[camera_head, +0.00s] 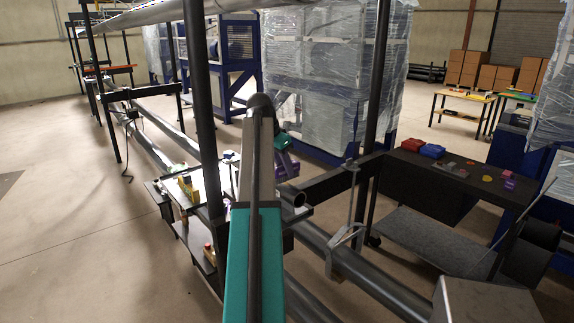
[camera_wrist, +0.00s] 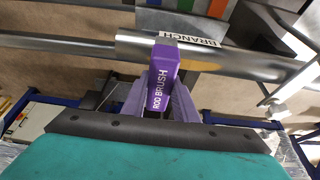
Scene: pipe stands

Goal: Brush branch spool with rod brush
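The rod brush (camera_wrist: 161,86) is a purple handle lettered "ROD BRUSH", with a grey top end. In the wrist view my gripper (camera_wrist: 158,100) is shut on it, with pale purple fingers at both sides. The branch spool (camera_wrist: 225,62) is a grey metal pipe with a white "BRANCH" label, lying across the wrist view. The brush's top end overlaps the pipe beside the label; I cannot tell whether they touch. In the head view my gripper (camera_head: 285,163) shows as purple beyond my arm, which hides much of the work area. A pipe end (camera_head: 297,199) shows just below it.
Dark upright posts (camera_head: 200,110) stand close to my arm. Long pipes (camera_head: 365,275) run low along the floor. A dark bench (camera_head: 455,172) at right holds red and blue bins and small parts. A small table (camera_head: 185,187) stands at left. Open floor lies at far left.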

